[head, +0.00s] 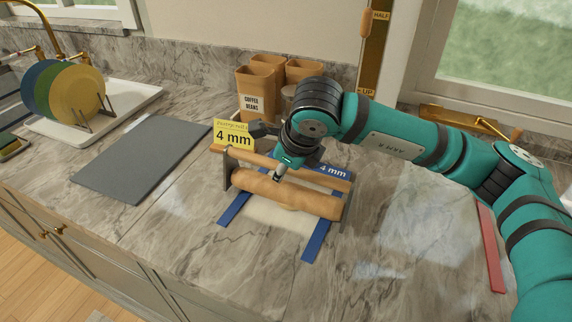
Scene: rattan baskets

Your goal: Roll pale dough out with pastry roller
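The pastry roller has a thick tan cylinder (285,194), a thinner wooden bar (325,178) behind it and a dark end bracket (229,170). It lies across two blue strips, the left strip (234,207) and the right strip (318,232). A flat pale area, seemingly the pale dough (275,215), shows between the strips in front of the cylinder; the cylinder hides its far part. My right gripper (278,177) points down at the roller's middle, its tip at or just above the cylinder. Its fingers are too small and hidden to judge. My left gripper is out of view.
A yellow "4 mm" sign (233,134) and brown canisters (256,92) stand behind the roller. A grey board (145,158) and a white tray (120,112) with plates (78,90) are left. A red strip (490,245) lies right. The front counter is clear.

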